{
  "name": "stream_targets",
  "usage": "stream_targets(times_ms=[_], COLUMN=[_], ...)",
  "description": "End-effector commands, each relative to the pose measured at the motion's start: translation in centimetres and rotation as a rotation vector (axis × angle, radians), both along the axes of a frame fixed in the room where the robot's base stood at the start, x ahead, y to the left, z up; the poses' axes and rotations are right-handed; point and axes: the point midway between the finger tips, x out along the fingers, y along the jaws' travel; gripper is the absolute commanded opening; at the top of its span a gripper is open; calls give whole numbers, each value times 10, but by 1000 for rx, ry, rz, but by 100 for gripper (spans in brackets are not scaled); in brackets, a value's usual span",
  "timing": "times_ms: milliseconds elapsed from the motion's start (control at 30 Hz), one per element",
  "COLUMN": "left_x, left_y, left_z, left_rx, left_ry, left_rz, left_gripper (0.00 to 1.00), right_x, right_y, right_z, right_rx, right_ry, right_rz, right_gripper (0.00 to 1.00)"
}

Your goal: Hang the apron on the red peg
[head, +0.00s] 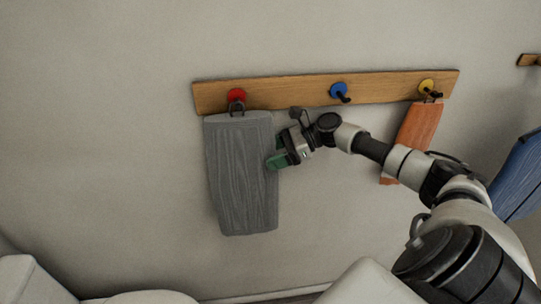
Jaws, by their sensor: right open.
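The grey apron (240,180) hangs by a dark loop at its top, just below the red peg (236,96) at the left end of the wooden rail (288,94). The loop appears to be over the red peg. My right gripper (272,160) has green fingertips and is open beside the apron's right edge. One fingertip appears to overlap or touch that edge; I cannot tell which. My left gripper is not in view.
The blue peg (339,91) is bare. An orange apron (417,130) hangs below the yellow peg (427,87), partly behind my right arm. A blue cloth (518,175) hangs at the far right. The wall left of the grey apron is clear.

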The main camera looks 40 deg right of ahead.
Motion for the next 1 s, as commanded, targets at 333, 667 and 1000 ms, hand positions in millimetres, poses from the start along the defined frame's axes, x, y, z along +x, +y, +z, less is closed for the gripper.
stream_targets(times_ms=[333, 667, 1000], left_x=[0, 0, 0], left_y=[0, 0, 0], left_z=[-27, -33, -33], left_rx=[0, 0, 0], left_ry=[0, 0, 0], left_rz=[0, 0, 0], left_gripper=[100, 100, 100], right_x=[-33, -48, -55], right_y=[-54, -78, -61], right_z=[22, 38, 14], right_rx=[-6, -2, -49], right_ry=[2, -1, -10], right_rz=[-3, 1, 71], right_gripper=[67, 67, 67])
